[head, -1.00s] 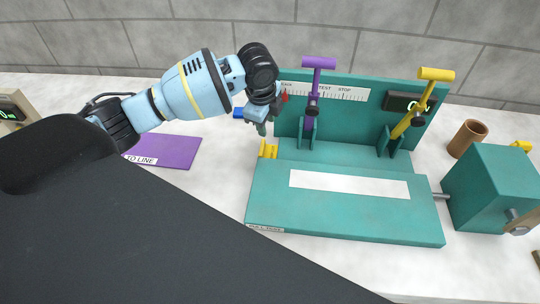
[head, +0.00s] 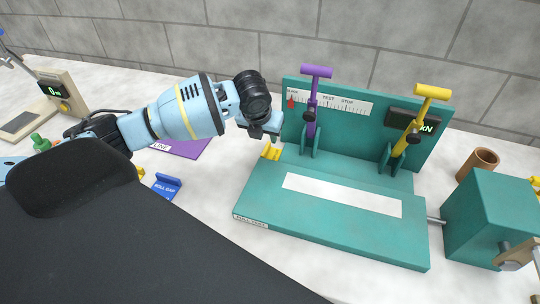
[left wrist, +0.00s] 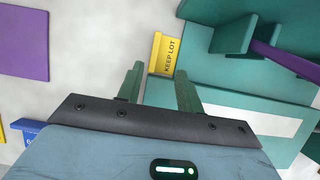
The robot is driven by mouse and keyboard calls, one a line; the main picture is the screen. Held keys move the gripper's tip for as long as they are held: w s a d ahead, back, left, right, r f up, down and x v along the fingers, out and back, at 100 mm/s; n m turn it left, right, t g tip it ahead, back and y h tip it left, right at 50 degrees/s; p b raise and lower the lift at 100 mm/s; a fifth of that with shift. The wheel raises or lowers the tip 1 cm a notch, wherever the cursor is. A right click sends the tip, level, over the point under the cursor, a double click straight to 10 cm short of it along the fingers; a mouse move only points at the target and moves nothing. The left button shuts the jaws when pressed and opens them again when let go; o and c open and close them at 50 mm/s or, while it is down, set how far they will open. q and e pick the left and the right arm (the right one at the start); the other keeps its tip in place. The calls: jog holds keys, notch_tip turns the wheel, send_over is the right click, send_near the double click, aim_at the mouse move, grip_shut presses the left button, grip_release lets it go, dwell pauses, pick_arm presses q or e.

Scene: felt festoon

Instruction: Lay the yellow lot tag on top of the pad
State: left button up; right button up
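The yellow lot tag (head: 271,152), a small bent piece marked KEEP LOT, stands at the left back edge of the teal test stand's base (head: 330,226). It also shows in the left wrist view (left wrist: 163,53), just beyond my fingertips. My left gripper (left wrist: 160,75) is open, its two teal fingers apart with nothing between them. In the head view, my left gripper (head: 270,137) is just above the tag, its fingers mostly hidden. A purple pad (head: 187,147) lies left of the stand, partly behind my left arm; it also shows in the left wrist view (left wrist: 25,40). My right gripper is out of view.
The stand carries a purple lever (head: 313,105) and a yellow lever (head: 417,125). A teal box (head: 485,217) and a brown cup (head: 477,164) are at the right. A blue tag (head: 166,187) lies front left. A scale (head: 65,92) stands far left. Open table lies between pad and stand.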

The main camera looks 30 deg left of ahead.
aim_at(266, 148)
pick_arm(q)
jog(key=shift+a+f, duration=0.1)
jog(key=shift+a+x, duration=0.15)
jog(key=shift+x, duration=1.8)
jog(key=shift+a+x, duration=0.15)
jog(key=shift+x, duration=1.75)
jog(key=shift+s, duration=0.1)
jog(key=shift+c, duration=0.5)
grip_shut()
